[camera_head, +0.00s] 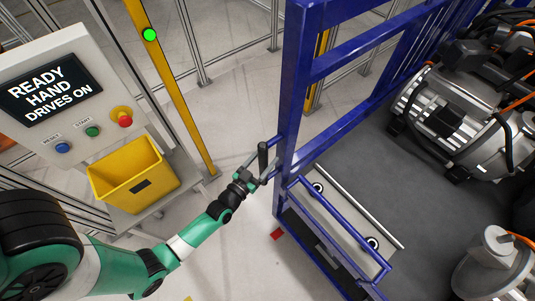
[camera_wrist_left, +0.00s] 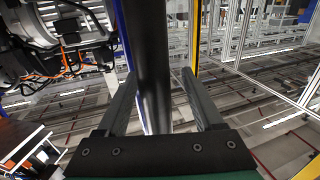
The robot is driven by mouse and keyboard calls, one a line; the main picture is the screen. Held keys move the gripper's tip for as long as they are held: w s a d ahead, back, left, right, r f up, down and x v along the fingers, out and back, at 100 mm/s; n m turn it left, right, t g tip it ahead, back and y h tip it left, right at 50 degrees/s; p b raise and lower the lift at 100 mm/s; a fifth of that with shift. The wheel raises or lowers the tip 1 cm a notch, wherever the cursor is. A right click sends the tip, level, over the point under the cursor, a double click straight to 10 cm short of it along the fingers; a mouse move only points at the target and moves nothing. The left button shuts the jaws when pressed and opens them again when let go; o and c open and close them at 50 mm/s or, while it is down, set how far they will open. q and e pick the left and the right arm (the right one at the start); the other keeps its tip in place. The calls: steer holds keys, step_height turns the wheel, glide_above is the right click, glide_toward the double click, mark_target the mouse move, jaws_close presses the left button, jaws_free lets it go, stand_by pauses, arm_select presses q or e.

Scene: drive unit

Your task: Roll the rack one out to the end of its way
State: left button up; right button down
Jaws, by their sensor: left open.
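The rack (camera_head: 293,90) is a tall blue frame in the middle and right of the head view. An upright black handle (camera_head: 262,156) stands out from its left post on a blue bracket. My left gripper (camera_head: 262,179) is at the lower part of this handle. In the left wrist view the dark bar of the handle (camera_wrist_left: 151,65) runs between the two spread fingers of my left gripper (camera_wrist_left: 163,95). The fingers are open, with gaps beside the bar; contact cannot be told. My right gripper is not in view.
Large motors (camera_head: 440,110) stand at the right on a dark grey deck (camera_head: 345,150). At the left are a control panel (camera_head: 60,90) reading "READY HAND DRIVES ON", a yellow bin (camera_head: 133,177) and a yellow post (camera_head: 176,90) with a green light. Pale floor (camera_head: 235,130) is clear between post and rack.

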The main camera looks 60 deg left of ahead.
arm_select(q)
steer(key=v, duration=0.9)
steer(key=shift+s+d, duration=0.2)
steer(key=shift+s, duration=0.15)
